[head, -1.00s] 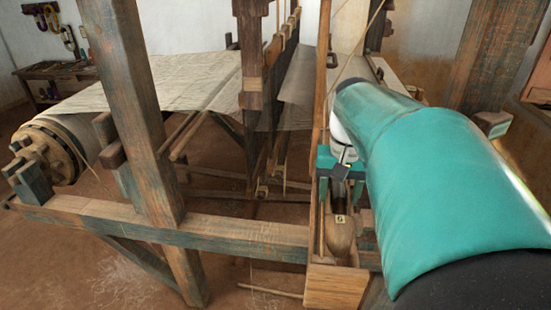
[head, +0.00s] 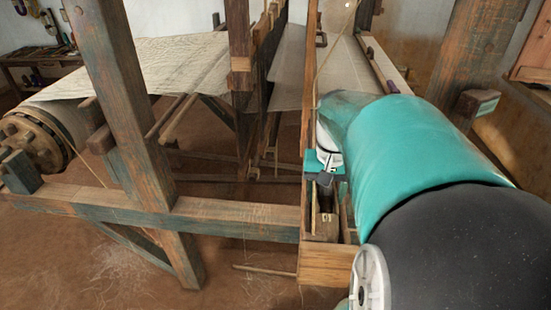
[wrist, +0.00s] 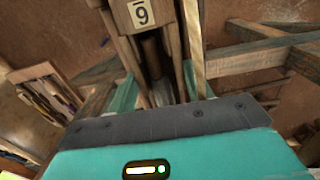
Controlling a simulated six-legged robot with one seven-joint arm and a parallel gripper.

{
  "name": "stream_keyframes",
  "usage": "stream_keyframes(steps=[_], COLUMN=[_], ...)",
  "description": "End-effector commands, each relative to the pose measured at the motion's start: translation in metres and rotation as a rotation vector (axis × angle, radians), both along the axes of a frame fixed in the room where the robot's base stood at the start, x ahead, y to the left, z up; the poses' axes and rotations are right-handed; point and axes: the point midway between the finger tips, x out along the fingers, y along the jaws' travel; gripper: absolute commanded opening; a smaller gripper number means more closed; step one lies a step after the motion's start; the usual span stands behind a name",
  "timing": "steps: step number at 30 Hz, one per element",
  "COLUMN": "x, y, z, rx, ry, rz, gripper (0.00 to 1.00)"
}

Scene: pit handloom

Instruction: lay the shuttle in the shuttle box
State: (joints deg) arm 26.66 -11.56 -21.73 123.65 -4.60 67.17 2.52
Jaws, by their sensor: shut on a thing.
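In the head view my gripper (head: 323,180) is over the shuttle box (head: 330,264), a narrow wooden trough with a pale end block. The shuttle (head: 326,213) is mostly hidden there, low between the trough's walls and lined up along it. I cannot tell whether it rests on the floor of the box.
A loom post (head: 125,120) and a horizontal beam (head: 240,217) stand to the left. The cloth (head: 165,62) runs to a roller (head: 30,140). Another thick post (head: 485,60) is at the right. A thin stick (head: 265,271) juts out low beside the box.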

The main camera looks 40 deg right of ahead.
Motion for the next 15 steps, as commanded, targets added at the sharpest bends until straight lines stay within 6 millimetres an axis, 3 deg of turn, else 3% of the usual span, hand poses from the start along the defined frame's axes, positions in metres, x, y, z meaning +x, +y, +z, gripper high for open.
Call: stream_keyframes(steps=[8,9,12,15], x=[0.0002,0.0002,0.0002,0.0001], y=[-0.0004,-0.0004,-0.0002,-0.0003], z=[-0.0003,-0.0003,-0.0003,-0.0004], rx=[-0.002,-0.002,-0.001,-0.001], ry=[-0.001,-0.001,-0.001,-0.001], rz=[0.0,0.0,0.0,0.0], gripper=[0.2,0.58,0.76,0.76])
